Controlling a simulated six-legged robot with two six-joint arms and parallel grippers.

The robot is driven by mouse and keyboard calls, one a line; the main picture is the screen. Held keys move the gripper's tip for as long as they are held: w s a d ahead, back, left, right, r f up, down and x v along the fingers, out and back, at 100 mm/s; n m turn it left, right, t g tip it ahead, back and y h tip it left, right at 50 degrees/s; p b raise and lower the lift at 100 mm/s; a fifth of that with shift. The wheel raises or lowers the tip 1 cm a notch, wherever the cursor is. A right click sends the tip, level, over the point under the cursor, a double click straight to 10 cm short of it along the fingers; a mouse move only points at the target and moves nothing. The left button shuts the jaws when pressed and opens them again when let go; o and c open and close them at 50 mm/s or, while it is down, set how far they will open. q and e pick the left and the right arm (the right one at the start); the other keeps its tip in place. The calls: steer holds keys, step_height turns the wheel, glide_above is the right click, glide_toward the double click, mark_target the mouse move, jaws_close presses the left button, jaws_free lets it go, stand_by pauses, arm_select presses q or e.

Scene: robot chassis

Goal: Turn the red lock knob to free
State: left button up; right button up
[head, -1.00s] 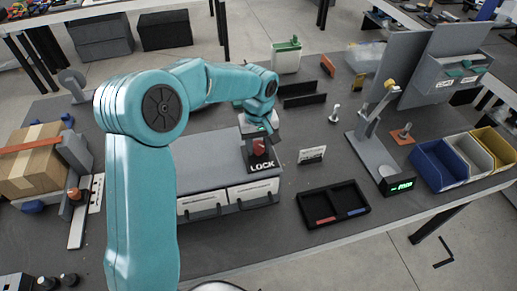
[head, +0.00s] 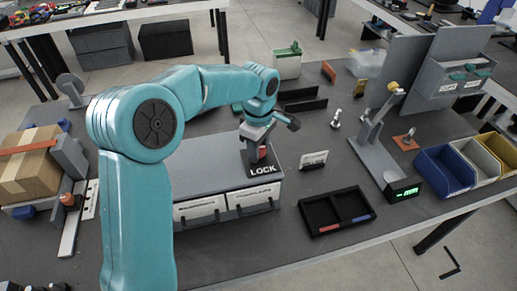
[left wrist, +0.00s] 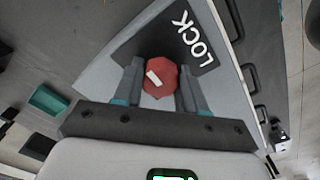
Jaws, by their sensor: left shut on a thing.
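The red lock knob (left wrist: 160,70) shows in the left wrist view as a faceted red cap with a white mark, on a dark plate lettered LOCK (left wrist: 196,40). My left gripper (left wrist: 158,84) has one finger on each side of the knob and is shut on it. In the head view, the left gripper (head: 261,141) reaches down over the knob from above and hides most of it. The LOCK plate (head: 263,169) shows just in front, on top of the grey drawer cabinet. My right gripper is not in view.
The grey cabinet (head: 208,182) has two white-fronted drawers. A stand with a green display (head: 404,191) and blue, white and yellow bins (head: 444,172) are farther right.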

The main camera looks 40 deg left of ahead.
arm_select(q)
steer(key=shift+w+r+n, duration=0.15)
steer(key=shift+r+n, duration=0.1)
steer(key=shift+n, duration=0.15)
steer(key=o, duration=1)
steer(key=shift+f, duration=0.1)
step_height(320, 180, up, 16)
steer(key=p, duration=0.1)
steer(key=shift+r, duration=0.2)
steer(key=shift+s, duration=0.2)
